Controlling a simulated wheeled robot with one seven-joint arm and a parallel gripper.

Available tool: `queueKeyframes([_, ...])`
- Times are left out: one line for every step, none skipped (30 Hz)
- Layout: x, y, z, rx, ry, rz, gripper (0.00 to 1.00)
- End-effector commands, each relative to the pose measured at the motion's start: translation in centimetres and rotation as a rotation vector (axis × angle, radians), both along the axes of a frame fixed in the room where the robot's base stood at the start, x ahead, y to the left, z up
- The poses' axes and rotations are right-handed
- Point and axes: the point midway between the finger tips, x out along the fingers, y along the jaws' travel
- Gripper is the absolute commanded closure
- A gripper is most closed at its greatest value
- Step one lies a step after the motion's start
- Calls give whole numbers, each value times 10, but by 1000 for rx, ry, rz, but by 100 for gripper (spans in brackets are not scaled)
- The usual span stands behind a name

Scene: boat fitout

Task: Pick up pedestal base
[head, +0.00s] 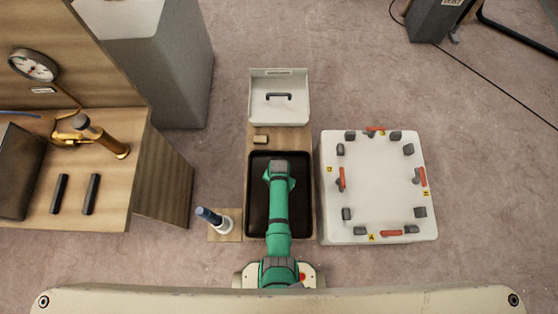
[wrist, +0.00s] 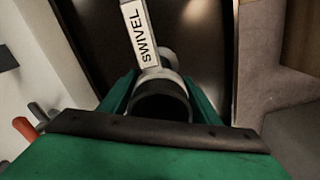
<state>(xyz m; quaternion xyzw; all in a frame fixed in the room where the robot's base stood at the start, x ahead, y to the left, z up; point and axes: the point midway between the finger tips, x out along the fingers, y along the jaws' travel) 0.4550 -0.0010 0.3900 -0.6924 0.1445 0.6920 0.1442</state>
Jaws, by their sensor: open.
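A round part with a dark open mouth and pale collar, likely the pedestal base (wrist: 160,103), shows in the wrist view in the black tray (wrist: 206,40). A white strip marked SWIVEL (wrist: 140,32) reaches to its collar. My gripper (wrist: 162,92) is open, with a green finger on either side of the round part; I cannot tell whether they touch it.
Right of the tray stands a white fixture (head: 378,190) with red-handled clamps. Behind the tray is a white box (head: 279,100) with a black handle. A blue-and-white upright item (head: 216,219) stands at left. A wooden bench (head: 110,200) is further left.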

Motion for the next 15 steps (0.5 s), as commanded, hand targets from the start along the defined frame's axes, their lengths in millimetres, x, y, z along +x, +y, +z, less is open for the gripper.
queueKeyframes([-1, 0, -4, 0, 2, 0, 43])
queueKeyframes([-1, 0, -6, 1, 2, 0, 43])
queueKeyframes([-1, 0, -8, 0, 1, 0, 43])
queueKeyframes([0, 0, -9, 0, 1, 1, 43])
queueKeyframes([0, 0, -10, 0, 1, 0, 43])
queueKeyframes([0, 0, -10, 0, 0, 0, 43])
queueKeyframes([0, 0, -10, 0, 0, 0, 43])
queueKeyframes([0, 0, -10, 0, 0, 0, 43])
queueKeyframes([0, 0, -10, 0, 0, 0, 43])
queueKeyframes([0, 0, -10, 0, 0, 0, 43])
queueKeyframes([0, 0, -10, 0, 0, 0, 43])
queueKeyframes([0, 0, -10, 0, 0, 0, 48])
queueKeyframes([0, 0, -10, 0, 0, 0, 55])
queueKeyframes([0, 0, -10, 0, 0, 0, 63])
queueKeyframes([0, 0, -10, 0, 0, 0, 72])
